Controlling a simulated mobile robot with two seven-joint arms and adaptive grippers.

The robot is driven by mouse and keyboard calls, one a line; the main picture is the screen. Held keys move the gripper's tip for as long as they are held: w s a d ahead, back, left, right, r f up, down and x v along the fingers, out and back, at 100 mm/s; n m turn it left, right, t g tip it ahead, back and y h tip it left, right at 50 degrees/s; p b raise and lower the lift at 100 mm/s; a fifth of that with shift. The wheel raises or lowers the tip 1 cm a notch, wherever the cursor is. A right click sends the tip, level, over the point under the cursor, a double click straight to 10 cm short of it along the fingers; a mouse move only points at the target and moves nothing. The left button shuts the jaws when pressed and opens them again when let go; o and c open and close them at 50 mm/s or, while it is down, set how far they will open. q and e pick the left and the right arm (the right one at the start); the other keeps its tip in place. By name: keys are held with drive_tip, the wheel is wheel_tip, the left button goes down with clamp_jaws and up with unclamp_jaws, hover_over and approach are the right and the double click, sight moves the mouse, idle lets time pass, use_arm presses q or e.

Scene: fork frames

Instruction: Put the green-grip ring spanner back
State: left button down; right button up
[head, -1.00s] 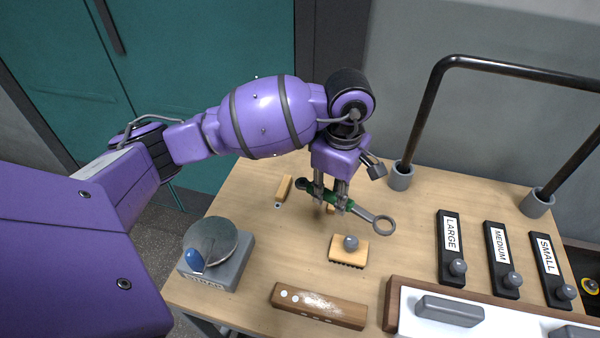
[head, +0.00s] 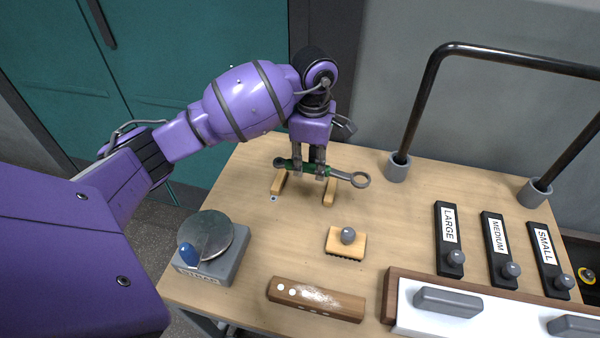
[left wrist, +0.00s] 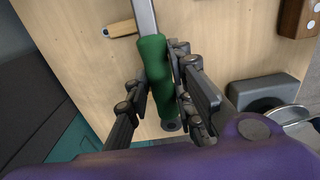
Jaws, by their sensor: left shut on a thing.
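The green-grip ring spanner (head: 350,176) is level in my left gripper (head: 309,172), its large ring to the right and smaller end to the left. My left gripper is shut on its green handle; in the left wrist view the fingers (left wrist: 158,88) sit on both sides of the green grip (left wrist: 152,58). Two pale wooden rests, the left one (head: 278,183) with a blue dot and the right one (head: 329,193), stand below the spanner. I cannot tell whether the spanner touches them. My right gripper is not in view.
A grey device with a round plate (head: 225,238) and blue knob stands front left. A knobbed brush (head: 346,243) and a dotted wooden bar (head: 316,299) lie in front. Labelled black holders (head: 449,225) and a black rail (head: 422,95) are at the right.

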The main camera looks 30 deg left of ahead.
use_arm(q)
drive_tip(key=a+f, duration=0.1)
drive_tip(key=f, duration=0.1)
drive_tip(key=w+a+f, duration=0.1)
drive_tip(key=a+f, duration=0.1)
drive_tip(key=w+a+f, duration=0.1)
drive_tip(key=f, duration=0.1)
drive_tip(key=shift+w+a, duration=0.2)
drive_tip(key=shift+a, duration=0.2)
drive_tip(key=shift+w+a+f, duration=0.1)
drive_tip(key=shift+a+f, duration=0.05)
drive_tip(key=shift+f, duration=0.65)
drive_tip(key=shift+a+f, duration=0.1)
drive_tip(key=shift+f, duration=0.75)
drive_tip(key=shift+f, duration=0.15)
drive_tip(key=c, duration=1.5)
unclamp_jaws()
